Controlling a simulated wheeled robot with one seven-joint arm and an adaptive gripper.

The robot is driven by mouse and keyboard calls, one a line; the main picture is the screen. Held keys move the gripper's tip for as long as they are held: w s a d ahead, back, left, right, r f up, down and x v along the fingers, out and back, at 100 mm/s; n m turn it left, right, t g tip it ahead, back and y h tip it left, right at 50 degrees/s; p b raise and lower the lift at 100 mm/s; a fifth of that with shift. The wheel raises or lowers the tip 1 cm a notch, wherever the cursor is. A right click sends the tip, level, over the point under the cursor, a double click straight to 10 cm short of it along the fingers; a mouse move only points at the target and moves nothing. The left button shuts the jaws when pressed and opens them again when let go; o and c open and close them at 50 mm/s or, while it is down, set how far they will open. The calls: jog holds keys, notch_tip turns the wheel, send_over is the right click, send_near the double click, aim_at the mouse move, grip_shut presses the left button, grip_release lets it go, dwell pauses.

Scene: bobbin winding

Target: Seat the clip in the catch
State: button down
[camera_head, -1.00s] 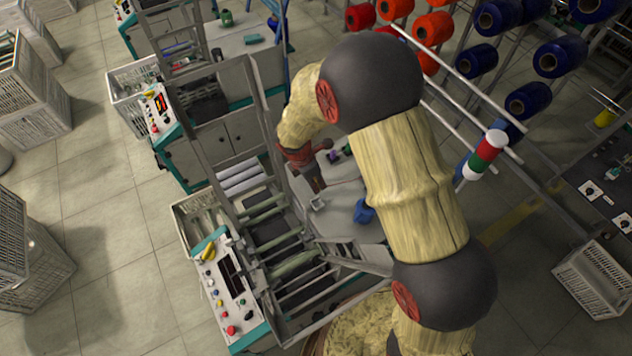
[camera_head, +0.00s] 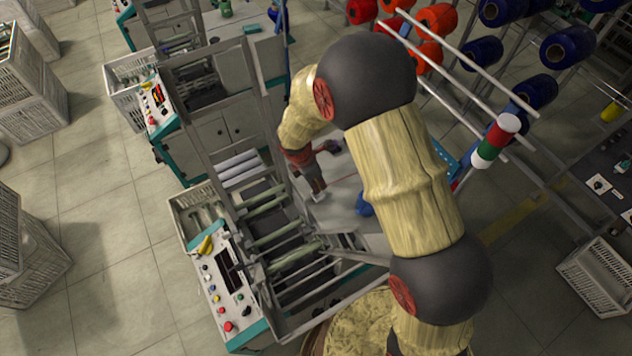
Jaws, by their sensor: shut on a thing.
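My gripper (camera_head: 317,188) points down over the pale worktop (camera_head: 345,190) beside the winding machine's frame. It is shut on a small pale piece (camera_head: 319,197) at its fingertips, which I take to be the clip. The piece is low, close to the worktop; I cannot tell whether it touches. The piece is too small to make out its shape. I cannot pick out the catch; my gripper and arm cover part of the worktop.
A blue object (camera_head: 363,205) lies on the worktop right of my gripper. The machine's frame and rollers (camera_head: 268,222) stand close on the left, with a control panel (camera_head: 228,282) and a yellow object (camera_head: 205,245) on it. A creel with red and blue bobbins (camera_head: 482,54) stands at upper right.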

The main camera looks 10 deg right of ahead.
jog(key=shift+a+b+x, duration=0.2)
jog(key=shift+b+x, duration=0.35)
jog(key=shift+x, duration=0.3)
jog(key=shift+a+b+x, duration=0.2)
jog(key=shift+b+x, duration=0.3)
jog(key=shift+x, duration=0.4)
jog(key=shift+s, duration=0.2)
jog(key=c, duration=1.6)
grip_release()
jog(key=v, duration=1.2)
jog(key=shift+f, duration=0.1)
